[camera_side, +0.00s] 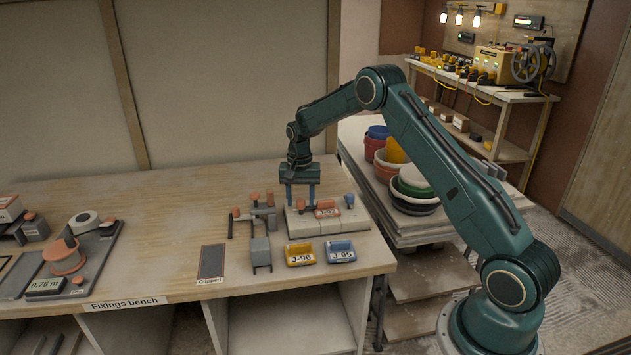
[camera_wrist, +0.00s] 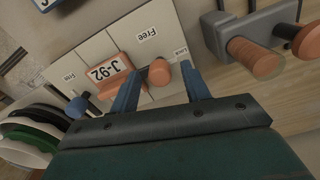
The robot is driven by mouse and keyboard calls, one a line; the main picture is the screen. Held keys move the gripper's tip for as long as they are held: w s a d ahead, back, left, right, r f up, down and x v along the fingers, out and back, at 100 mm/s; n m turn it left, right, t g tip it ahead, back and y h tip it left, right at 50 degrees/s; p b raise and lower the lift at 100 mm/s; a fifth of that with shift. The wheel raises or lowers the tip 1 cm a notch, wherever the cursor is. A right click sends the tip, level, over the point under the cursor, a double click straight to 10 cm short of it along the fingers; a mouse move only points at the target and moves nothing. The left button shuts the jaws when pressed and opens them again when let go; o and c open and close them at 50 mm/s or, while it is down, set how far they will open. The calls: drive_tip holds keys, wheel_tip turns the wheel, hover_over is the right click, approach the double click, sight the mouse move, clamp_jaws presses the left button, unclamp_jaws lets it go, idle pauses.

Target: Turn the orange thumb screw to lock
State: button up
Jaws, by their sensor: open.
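The orange thumb screw (camera_wrist: 158,72) stands on a pale block (camera_side: 345,224), close to a printed "Lock" label; a "Free" label is farther along. In the side view the screw (camera_side: 300,205) shows small below my gripper. My gripper (camera_wrist: 162,66) is open, with one finger on each side of the screw. The left finger looks close to it and there is a gap at the right one; I cannot tell if either touches. An orange clip marked J-92 (camera_wrist: 108,72) sits on the block beside the screw. A blue knob (camera_wrist: 77,107) stands at the block's other end.
A grey holder with orange knobs (camera_wrist: 265,60) stands just left of the block in the side view. Yellow J-96 (camera_side: 300,255) and blue J-95 (camera_side: 340,252) clips lie in front, with a dark "Clipped" pad (camera_side: 211,263). Stacked tubs (camera_side: 412,185) stand beyond the bench's right edge.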

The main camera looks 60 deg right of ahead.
sight(301, 200)
wheel_tip(301, 200, up, 14)
drive_tip(key=shift+f, duration=0.2)
idle(0.4)
drive_tip(key=s+a+r+n+t, duration=0.3)
drive_tip(key=s+a+r+n, duration=0.3)
drive_tip(key=s+a+r, duration=0.9)
drive_tip(key=s+a+f+n+t, duration=0.1)
drive_tip(key=s+a+n, duration=0.1)
drive_tip(key=s, duration=0.8)
drive_tip(key=s+a+f+n+t, duration=0.1)
drive_tip(key=s+a+f+n, duration=0.1)
drive_tip(key=s, duration=0.9)
drive_tip(key=shift+a+f+n+t, duration=0.3)
drive_tip(key=shift+a+n, duration=0.35)
drive_tip(key=shift+n, duration=0.05)
